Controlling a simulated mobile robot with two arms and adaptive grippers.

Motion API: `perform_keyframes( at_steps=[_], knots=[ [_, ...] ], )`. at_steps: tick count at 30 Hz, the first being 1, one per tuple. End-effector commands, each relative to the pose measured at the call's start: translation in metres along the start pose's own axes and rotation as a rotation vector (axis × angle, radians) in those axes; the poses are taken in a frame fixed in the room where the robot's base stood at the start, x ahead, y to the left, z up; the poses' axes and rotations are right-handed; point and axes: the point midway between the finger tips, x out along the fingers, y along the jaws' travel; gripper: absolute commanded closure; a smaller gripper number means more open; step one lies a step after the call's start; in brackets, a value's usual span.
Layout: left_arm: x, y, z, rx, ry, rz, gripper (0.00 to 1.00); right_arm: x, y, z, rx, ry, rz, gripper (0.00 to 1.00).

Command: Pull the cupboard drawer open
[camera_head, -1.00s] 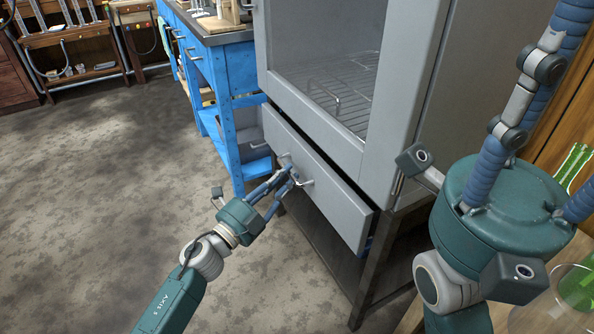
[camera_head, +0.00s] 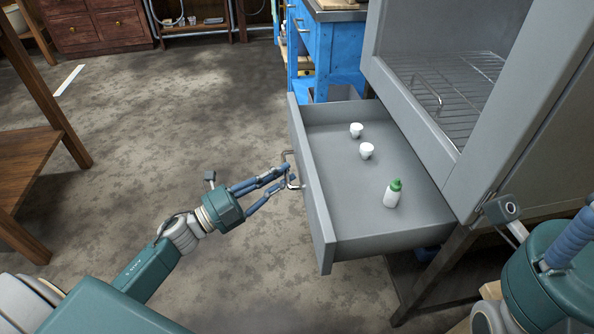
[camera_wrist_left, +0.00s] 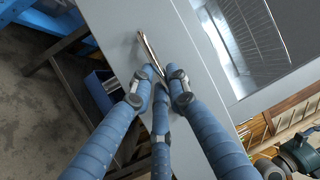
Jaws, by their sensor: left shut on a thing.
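The grey cupboard drawer (camera_head: 330,215) stands well open in the head view, its inside showing.
The grey cupboard (camera_head: 440,120) with a wire rack inside stands behind the drawer on a dark frame. A blue workbench (camera_head: 338,55) is beyond it. A wooden table (camera_head: 30,150) stands at the left. The floor between is clear.

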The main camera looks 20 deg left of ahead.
Motion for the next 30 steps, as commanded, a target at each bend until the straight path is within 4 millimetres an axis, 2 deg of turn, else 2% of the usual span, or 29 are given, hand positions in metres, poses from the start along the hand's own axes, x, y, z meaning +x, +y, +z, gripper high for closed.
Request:
perform_keyframes(
  at_steps=[4,15,16,18,26,30],
  knots=[
    [-0.006,0.0,0.002,0.001,0.002,0.003,1.0,-0.001,0.0,0.001,0.001,-0.004,0.001,0.61],
    [-0.007,0.0,0.002,0.001,0.002,0.003,1.0,-0.003,0.0,0.002,0.001,-0.014,0.002,0.61],
    [-0.007,0.0,0.002,0.001,0.002,0.003,0.79,-0.003,0.0,0.003,0.001,-0.014,0.002,0.61],
    [-0.007,0.0,0.002,0.001,0.002,0.003,0.65,-0.003,0.0,0.003,0.001,-0.014,0.002,0.61],
    [-0.006,-0.001,0.002,0.0,0.001,0.001,0.65,-0.002,0.0,0.002,0.0,-0.012,-0.001,0.61],
    [-0.014,0.0,0.003,0.0,-0.001,0.003,0.65,-0.001,0.0,0.001,-0.001,-0.008,-0.002,0.61]
  ],
)
